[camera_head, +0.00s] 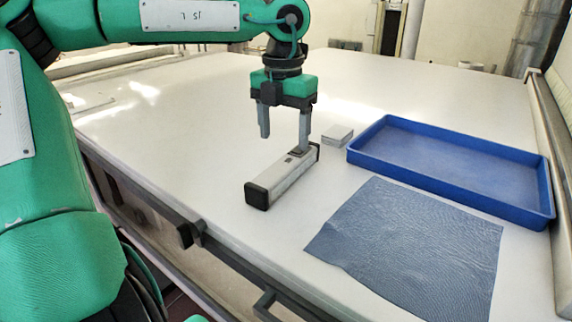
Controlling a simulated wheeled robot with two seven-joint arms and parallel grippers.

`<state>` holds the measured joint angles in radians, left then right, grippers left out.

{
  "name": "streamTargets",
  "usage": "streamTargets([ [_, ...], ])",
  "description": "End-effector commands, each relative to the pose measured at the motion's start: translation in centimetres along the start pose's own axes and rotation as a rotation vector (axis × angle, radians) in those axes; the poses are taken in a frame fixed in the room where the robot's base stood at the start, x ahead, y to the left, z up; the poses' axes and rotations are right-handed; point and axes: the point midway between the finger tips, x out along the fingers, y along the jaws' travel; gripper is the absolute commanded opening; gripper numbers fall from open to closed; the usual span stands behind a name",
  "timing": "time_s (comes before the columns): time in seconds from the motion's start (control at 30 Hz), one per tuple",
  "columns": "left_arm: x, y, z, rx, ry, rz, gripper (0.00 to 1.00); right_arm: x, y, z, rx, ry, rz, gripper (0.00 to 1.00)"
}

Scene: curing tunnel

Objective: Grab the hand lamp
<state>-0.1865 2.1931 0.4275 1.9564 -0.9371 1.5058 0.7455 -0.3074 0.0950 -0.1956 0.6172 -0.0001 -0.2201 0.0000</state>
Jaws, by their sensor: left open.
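The hand lamp (281,180) is a long pale grey bar with black end caps, lying on the white table. It runs from the lower left to the upper right. My left gripper (284,143) is open and points down above the lamp's far end. Its right finger is close to the lamp's far end, and its left finger is left of the lamp. I cannot tell whether the right finger touches the lamp. Nothing is between the fingers. My right gripper is not in view.
A blue tray (430,187) stands empty to the right on the white table (190,130). A blue-grey cloth (408,243) lies in front of it. A small grey block (337,136) sits behind the lamp. A dark rail (215,243) runs along the near edge. The left of the table is clear.

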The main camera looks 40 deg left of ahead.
Motion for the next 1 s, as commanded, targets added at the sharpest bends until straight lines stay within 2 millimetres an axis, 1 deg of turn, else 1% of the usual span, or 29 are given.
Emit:
streamTargets([
  [0.03,0.8,0.1,0.0,0.000,0.006,-0.001,0.67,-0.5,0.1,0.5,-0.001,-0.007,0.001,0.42],
  [0.07,1.2,0.0,0.0,-0.001,0.006,-0.001,0.67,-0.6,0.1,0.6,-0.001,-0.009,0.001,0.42],
  [0.17,2.1,0.0,0.0,-0.001,0.003,-0.001,0.67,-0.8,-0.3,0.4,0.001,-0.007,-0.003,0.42],
  [0.27,2.6,0.0,0.0,0.000,0.002,-0.001,0.67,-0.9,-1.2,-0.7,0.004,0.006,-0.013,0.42],
  [0.4,3.5,-0.1,0.2,-0.001,0.005,-0.001,0.67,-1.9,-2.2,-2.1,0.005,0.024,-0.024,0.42],
  [0.57,5.3,-0.2,0.4,-0.001,0.005,-0.002,0.67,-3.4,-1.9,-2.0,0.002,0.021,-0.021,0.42],
  [0.7,7.0,-0.2,0.4,-0.002,0.003,-0.001,0.67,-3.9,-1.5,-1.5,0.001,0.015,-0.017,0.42],
  [0.83,7.7,-0.2,0.5,-0.003,0.000,-0.002,0.67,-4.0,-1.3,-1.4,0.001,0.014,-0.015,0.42],
  [1.0,7.8,-0.2,0.5,-0.003,-0.001,-0.001,0.67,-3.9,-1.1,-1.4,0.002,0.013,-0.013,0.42],
])
